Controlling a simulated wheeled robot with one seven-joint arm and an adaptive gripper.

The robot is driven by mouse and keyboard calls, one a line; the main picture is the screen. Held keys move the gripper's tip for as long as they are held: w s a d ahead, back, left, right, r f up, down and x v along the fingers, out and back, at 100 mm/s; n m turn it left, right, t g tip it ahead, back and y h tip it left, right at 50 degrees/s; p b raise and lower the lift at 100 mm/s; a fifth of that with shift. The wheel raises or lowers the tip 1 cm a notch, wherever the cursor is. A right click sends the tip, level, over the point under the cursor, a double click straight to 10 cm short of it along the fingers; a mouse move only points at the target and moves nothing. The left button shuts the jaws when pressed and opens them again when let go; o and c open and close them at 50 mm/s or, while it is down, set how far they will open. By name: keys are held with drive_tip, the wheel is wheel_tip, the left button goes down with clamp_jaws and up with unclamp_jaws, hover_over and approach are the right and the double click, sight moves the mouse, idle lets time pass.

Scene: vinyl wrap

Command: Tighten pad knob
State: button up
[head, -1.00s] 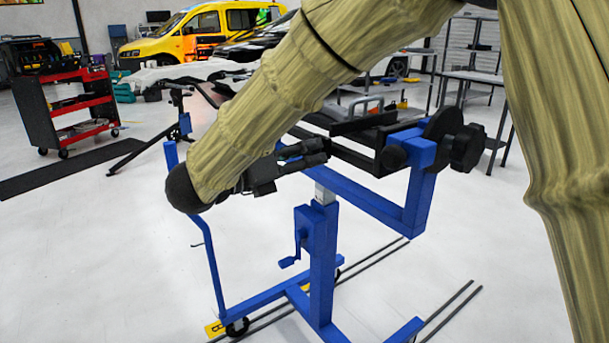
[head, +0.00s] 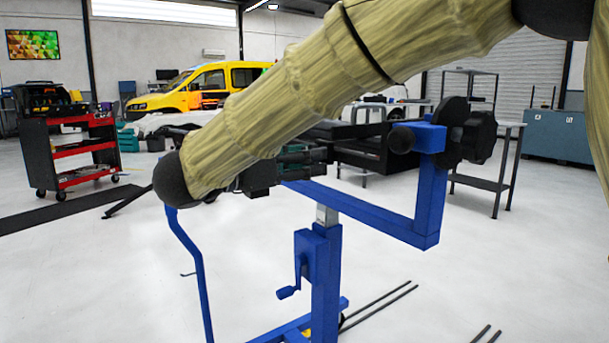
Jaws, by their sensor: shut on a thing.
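A blue stand (head: 326,270) carries black pads (head: 365,140) on its top. A large black lobed knob (head: 478,137) sits at the right of its blue upright, and a smaller round black knob (head: 402,140) sits on the left side of that upright. My gripper (head: 318,162) is at the left end of the pad assembly, left of and apart from both of these knobs. Its dark fingers point right and are closed on a dark part at the pads. That part is mostly hidden by the fingers, and my arm covers the area above and left.
A crank handle (head: 289,292) sticks out left of the stand's post. A red tool cart (head: 75,152) stands far left, a yellow van (head: 198,90) at the back. A dark table (head: 487,160) stands behind right.

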drive_tip(key=shift+a+b, duration=0.1)
drive_tip(key=shift+b, duration=0.2)
idle(0.4)
drive_tip(key=o, duration=1)
drive_tip(key=v, duration=1.2)
